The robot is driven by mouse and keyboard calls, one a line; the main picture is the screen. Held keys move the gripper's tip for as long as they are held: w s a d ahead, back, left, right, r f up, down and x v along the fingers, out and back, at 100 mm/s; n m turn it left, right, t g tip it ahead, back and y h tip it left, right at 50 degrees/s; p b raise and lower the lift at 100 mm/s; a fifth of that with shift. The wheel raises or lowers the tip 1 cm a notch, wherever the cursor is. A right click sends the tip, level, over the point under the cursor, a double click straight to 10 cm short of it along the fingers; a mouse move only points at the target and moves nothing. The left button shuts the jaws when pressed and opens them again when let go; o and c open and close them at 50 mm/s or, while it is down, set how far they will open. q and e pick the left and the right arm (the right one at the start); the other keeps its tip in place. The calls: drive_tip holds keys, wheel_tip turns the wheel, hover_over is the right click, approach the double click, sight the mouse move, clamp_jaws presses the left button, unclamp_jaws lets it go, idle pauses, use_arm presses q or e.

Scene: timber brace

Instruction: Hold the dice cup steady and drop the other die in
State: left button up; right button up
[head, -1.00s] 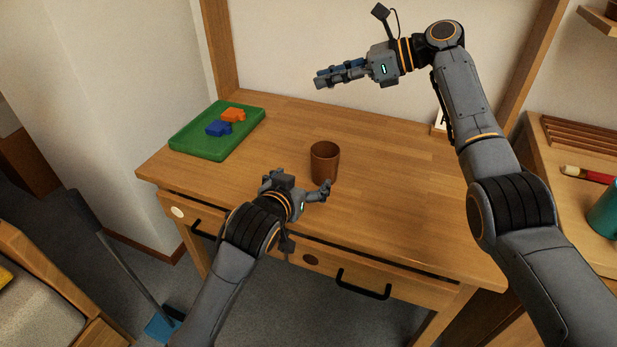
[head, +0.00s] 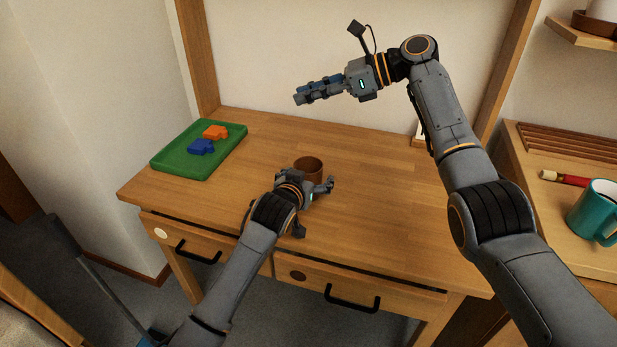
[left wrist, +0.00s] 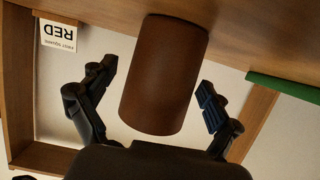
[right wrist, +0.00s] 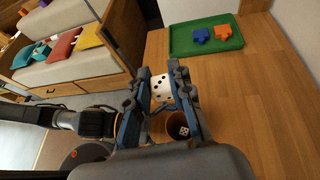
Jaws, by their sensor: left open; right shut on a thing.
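The brown dice cup (head: 309,166) stands upright on the wooden table. My left gripper (head: 326,186) is open just in front of it. In the left wrist view the cup (left wrist: 163,75) is between the two spread fingers, with gaps at both sides. My right gripper (head: 299,98) is raised above the table. In the right wrist view its fingers are shut on a white die (right wrist: 161,87) with black pips. Another white die (right wrist: 184,131) lies inside the cup, which is partly hidden by a finger.
A green tray (head: 168,165) with an orange piece (head: 215,132) and a blue piece (head: 201,147) lies at the table's left. A teal mug (head: 592,212) stands on the right-hand surface. The table right of the cup is clear.

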use_arm(q)
drive_tip(key=c, duration=1.3)
drive_tip(key=shift+f, duration=0.1)
use_arm(e)
wheel_tip(320, 180, down, 13)
idle(0.8)
drive_tip(key=o, duration=0.9)
drive_tip(key=shift+r, duration=0.1)
drive_tip(key=shift+c, duration=0.2)
drive_tip(key=v, duration=1.2)
